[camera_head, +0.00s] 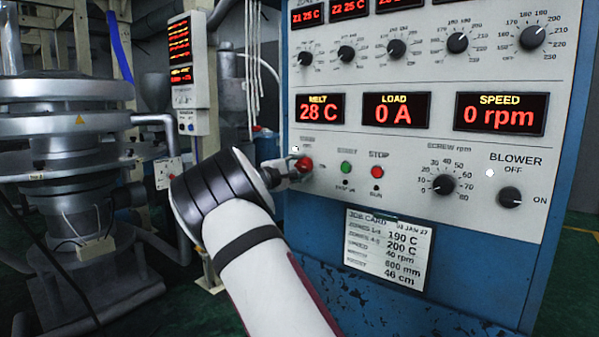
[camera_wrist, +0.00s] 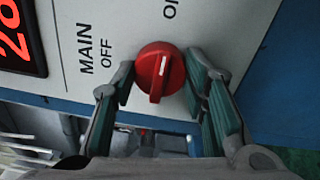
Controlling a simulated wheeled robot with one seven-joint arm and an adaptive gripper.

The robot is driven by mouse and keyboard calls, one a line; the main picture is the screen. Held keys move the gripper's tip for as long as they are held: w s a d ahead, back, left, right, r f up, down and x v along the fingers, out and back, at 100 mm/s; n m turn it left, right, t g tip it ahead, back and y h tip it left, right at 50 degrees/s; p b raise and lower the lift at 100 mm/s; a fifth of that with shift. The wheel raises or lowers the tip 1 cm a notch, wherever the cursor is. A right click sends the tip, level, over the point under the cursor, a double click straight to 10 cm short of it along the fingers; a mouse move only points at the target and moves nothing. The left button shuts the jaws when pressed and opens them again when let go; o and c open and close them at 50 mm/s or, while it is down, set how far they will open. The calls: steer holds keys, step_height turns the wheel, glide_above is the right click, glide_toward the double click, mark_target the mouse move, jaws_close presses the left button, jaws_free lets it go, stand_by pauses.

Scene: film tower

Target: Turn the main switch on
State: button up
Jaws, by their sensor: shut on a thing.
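The main switch is a round red knob (camera_wrist: 161,72) with a raised grip on the pale panel, in the middle of the wrist view. "MAIN" and "OFF" are printed to its left, and a partly cut-off "ON" is above it. The white mark on the grip lies at its upper end, toward the "ON" print. My gripper (camera_wrist: 160,82) has one finger on each side of the knob and is shut on it. In the head view the red knob (camera_head: 304,163) is at the panel's left, with my gripper (camera_head: 296,171) at it, partly hiding its labels.
Green start (camera_head: 346,168) and red stop (camera_head: 376,172) buttons sit close to the right of my gripper. The screw speed dial (camera_head: 444,184) and blower switch (camera_head: 510,197) are farther right. The displays read 28 C, 0 A and 0 rpm. A job card (camera_head: 388,249) hangs below.

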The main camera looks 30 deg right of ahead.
steer(key=shift+f, duration=0.1)
steer(key=o, duration=1.2)
steer(key=v, duration=1.2)
